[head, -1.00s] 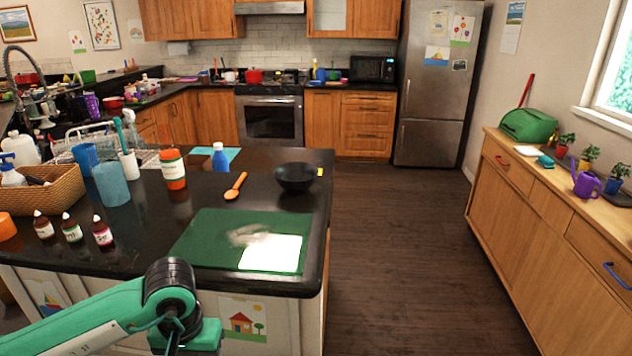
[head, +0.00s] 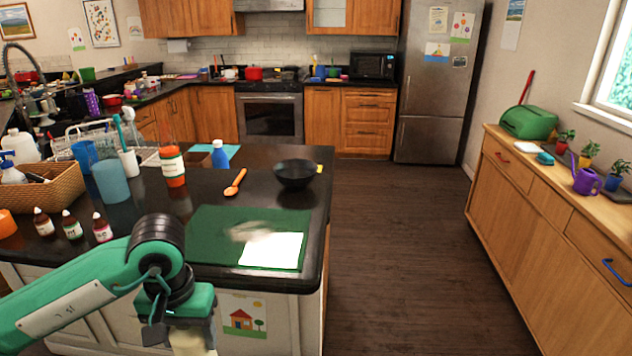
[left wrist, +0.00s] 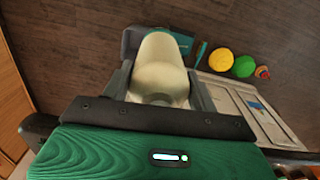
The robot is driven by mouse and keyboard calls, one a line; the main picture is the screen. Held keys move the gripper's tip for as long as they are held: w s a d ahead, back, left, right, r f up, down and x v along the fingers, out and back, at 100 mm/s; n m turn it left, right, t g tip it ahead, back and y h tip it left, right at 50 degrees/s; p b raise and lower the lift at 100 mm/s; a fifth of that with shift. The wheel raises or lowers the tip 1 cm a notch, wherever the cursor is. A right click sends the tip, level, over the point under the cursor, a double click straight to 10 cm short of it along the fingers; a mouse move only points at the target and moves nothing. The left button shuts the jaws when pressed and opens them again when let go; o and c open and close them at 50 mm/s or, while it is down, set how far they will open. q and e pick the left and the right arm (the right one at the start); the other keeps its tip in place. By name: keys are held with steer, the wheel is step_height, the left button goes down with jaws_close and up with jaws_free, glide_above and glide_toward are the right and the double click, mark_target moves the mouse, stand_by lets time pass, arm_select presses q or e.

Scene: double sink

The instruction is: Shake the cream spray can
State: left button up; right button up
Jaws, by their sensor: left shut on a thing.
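The cream spray can (head: 188,342) shows only in part at the bottom edge of the head view, below my left gripper (head: 182,326). In the left wrist view the can (left wrist: 160,66) is a pale cream, rounded cylinder between the two dark fingers of the left gripper (left wrist: 162,88). The gripper is shut on it and holds it in the air in front of the island counter. The can's far end is free. My right gripper is not in view.
The black island counter (head: 268,201) carries a green mat (head: 205,222) with a white sheet, a dark bowl (head: 295,174), an orange spoon (head: 236,182), several small bottles and a wicker basket (head: 62,188). The floor (head: 400,260) to the right is clear.

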arm_select(q)
step_height(320, 180, up, 3)
steer(key=shift+f, duration=0.1)
step_height(320, 180, down, 13)
steer(key=shift+a+f, duration=0.1)
steer(key=shift+f, duration=0.1)
steer(key=shift+r, duration=0.1)
